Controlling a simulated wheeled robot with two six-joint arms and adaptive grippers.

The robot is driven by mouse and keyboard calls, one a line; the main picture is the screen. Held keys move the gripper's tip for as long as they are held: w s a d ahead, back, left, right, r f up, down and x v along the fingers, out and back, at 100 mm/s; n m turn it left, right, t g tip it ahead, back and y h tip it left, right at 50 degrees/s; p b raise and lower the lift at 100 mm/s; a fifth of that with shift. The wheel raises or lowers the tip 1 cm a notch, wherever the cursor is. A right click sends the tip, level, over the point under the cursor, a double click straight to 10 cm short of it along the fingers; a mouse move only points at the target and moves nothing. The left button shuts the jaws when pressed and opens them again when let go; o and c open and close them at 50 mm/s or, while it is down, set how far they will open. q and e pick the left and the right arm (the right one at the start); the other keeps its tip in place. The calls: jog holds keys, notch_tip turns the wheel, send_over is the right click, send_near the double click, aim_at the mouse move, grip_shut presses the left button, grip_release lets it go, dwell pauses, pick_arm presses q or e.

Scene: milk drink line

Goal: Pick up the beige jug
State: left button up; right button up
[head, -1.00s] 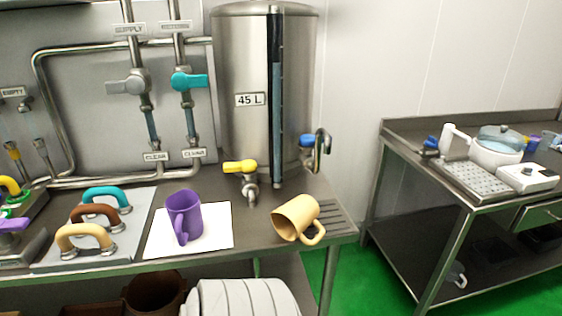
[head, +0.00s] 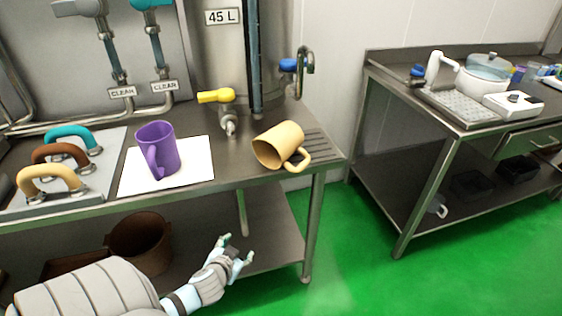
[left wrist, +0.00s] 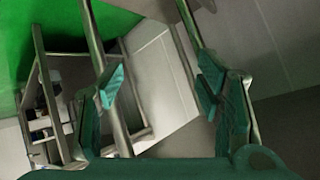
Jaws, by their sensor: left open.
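The beige jug (head: 276,146) lies tipped on its side on the steel counter, by the drain grooves near the right end. Its mouth faces lower left and its handle points to the lower right. My left gripper (head: 238,250) is open and empty, below the counter's front edge and lower left of the jug in the head view. In the left wrist view its open fingers (left wrist: 163,88) show nothing between them that they hold, and the jug is not seen there. My right gripper is not in view.
A purple jug (head: 158,149) stands on a white mat (head: 198,171) left of the beige jug. A tank tap with a yellow handle (head: 215,96) sits behind. Coloured handles (head: 50,180) are at the left. The counter's front edge (head: 250,181) lies between my gripper and the jug.

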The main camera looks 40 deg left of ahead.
pick_arm(q)
jog(key=w+d+r+t+b, duration=0.1)
jog(key=w+r+t, duration=0.2)
jog(key=r, duration=0.5)
jog(key=w+d+r+t+b, duration=0.1)
jog(key=w+d+r+t, duration=0.2)
jog(key=r, duration=0.5)
jog(key=m+t+h, duration=0.1)
jog(key=t+h, duration=0.1)
jog(key=h, duration=0.1)
send_near(288, 165)
jog(key=w+f, duration=0.1)
jog(key=shift+t, duration=0.4)
jog(key=w, duration=0.5)
jog(key=w+a, duration=0.1)
jog(key=w, duration=0.2)
jog(key=shift+w+a+r, duration=0.15)
jog(key=shift+w+r, duration=0.05)
jog(key=shift+r, duration=0.05)
jog(key=w, duration=0.6)
jog(key=shift+a+r, duration=0.35)
jog(key=shift+s, duration=0.15)
grip_shut()
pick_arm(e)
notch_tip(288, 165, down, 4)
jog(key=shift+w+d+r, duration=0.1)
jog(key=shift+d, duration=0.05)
